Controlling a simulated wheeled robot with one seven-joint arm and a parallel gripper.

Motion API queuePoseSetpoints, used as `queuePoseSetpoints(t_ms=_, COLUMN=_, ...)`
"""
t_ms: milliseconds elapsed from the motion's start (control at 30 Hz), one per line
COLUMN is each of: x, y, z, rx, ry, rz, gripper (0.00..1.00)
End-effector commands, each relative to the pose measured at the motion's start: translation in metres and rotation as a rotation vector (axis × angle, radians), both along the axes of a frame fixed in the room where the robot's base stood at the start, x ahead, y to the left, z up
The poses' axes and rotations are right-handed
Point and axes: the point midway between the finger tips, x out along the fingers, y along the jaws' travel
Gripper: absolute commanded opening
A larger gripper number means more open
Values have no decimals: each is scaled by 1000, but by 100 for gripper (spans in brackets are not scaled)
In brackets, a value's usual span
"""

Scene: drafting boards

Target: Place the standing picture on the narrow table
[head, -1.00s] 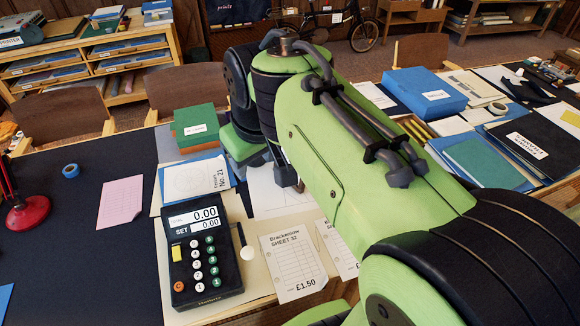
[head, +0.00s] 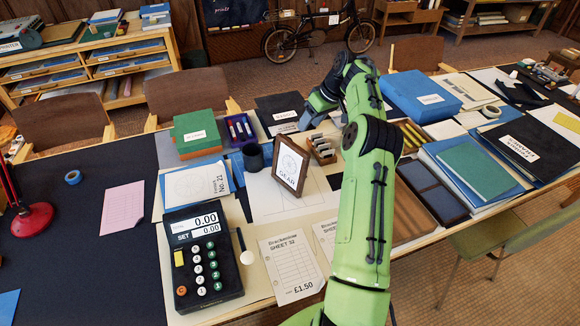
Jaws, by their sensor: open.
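The standing picture (head: 290,165) is a dark wooden frame with a gear drawing and the word GEAR. It stands upright, leaning slightly back, on the paper-covered middle of the long work table (head: 262,312). My gripper (head: 308,117) is beyond the picture and a little to its right, apart from it, with its end pointing down-left. It is open and looks empty; its fingers are small and partly hidden. My green arm crosses the right of the picture's area. I cannot tell which surface is the narrow table.
Close around the picture are a dark cup (head: 253,157), a wooden card box (head: 322,148), a pen tray (head: 239,129) and green boxes (head: 197,133). A calculator (head: 204,257) stands nearer. Chairs (head: 185,95) line the far side. The dark left tabletop is mostly clear.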

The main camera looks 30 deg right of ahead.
Motion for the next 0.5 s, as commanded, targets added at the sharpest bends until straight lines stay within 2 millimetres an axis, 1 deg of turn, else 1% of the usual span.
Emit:
queuePoseSetpoints(t_ms=33, x=4, y=4, z=-19, rx=3, ry=5, rz=2, gripper=51)
queuePoseSetpoints(t_ms=200, x=19, y=14, z=-57, rx=2, ry=5, rz=0, gripper=51)
queuePoseSetpoints(t_ms=300, x=26, y=18, z=-72, rx=2, ry=3, rz=0, gripper=51)
queuePoseSetpoints(t_ms=467, x=31, y=20, z=-84, rx=0, ry=2, rz=-1, gripper=51)
queuePoseSetpoints(t_ms=500, x=32, y=21, z=-89, rx=0, ry=3, rz=-1, gripper=51)
